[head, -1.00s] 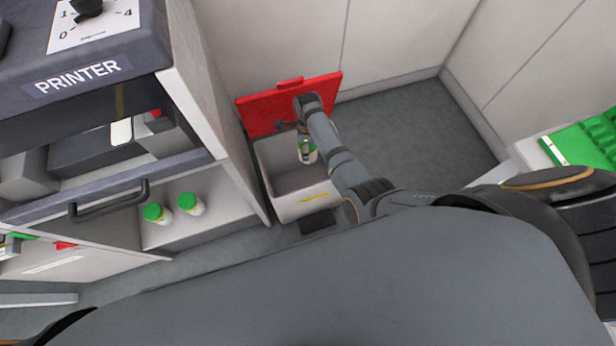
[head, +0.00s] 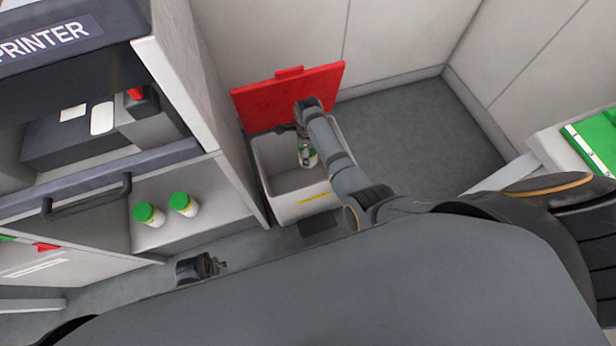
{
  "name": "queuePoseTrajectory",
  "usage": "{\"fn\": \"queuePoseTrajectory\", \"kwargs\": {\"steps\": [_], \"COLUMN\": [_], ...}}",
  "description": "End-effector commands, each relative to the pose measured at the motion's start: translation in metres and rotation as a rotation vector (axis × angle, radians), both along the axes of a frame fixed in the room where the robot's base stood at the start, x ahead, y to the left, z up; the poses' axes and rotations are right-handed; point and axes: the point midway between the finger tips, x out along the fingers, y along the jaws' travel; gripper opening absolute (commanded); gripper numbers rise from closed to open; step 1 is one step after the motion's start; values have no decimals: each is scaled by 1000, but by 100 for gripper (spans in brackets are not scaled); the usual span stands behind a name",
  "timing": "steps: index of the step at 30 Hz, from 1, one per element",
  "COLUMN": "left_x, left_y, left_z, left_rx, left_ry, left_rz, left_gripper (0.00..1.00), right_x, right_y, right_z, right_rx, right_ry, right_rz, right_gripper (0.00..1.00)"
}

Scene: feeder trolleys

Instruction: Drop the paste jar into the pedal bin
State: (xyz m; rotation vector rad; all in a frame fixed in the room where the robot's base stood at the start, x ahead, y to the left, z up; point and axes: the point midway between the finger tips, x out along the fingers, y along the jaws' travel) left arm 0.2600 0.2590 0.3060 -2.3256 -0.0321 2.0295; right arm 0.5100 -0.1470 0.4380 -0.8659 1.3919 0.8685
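The pedal bin (head: 303,208) is a pale grey box on the floor. Its red lid (head: 290,96) stands open at the back. My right arm reaches in from the right, and my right gripper (head: 306,142) points down over the open bin. It appears shut on the paste jar (head: 309,158), a small white jar with green on it, partly covered by the fingers. The jar hangs within the outline of the bin's opening; its exact height against the rim is hard to tell. My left gripper (head: 217,266) is low, left of the bin, small and partly hidden; its opening is unclear.
Two green-capped jars (head: 183,204) (head: 149,214) stand on the lower shelf of the printer trolley (head: 180,80), left of the bin. A dark pedal (head: 320,224) is at the bin's foot. Walls close the back; grey floor (head: 420,130) is free to the right. A green item (head: 590,145) lies far right.

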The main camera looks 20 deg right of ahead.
Motion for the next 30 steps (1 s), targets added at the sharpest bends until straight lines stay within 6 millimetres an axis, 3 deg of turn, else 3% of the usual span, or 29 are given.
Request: {"fn": "queuePoseTrajectory", "kwargs": {"steps": [5,6,11,22,30], "left_x": [0,0,0,0,0], "left_y": [0,0,0,0,0], "left_z": [0,0,0,-1,0], "left_rx": [0,0,0,0,0], "left_ry": [0,0,0,1,0], "left_rz": [0,0,0,0,0], "left_gripper": [40,40,40,40,40], "right_x": [1,1,1,0,1], "right_y": [0,0,0,0,0], "right_z": [1,1,1,4,53], "right_rx": [0,0,0,0,0], "right_ry": [-2,-2,-1,0,-4], "right_rz": [0,0,0,0,-1], "right_gripper": [5,68,89,89,89]}}
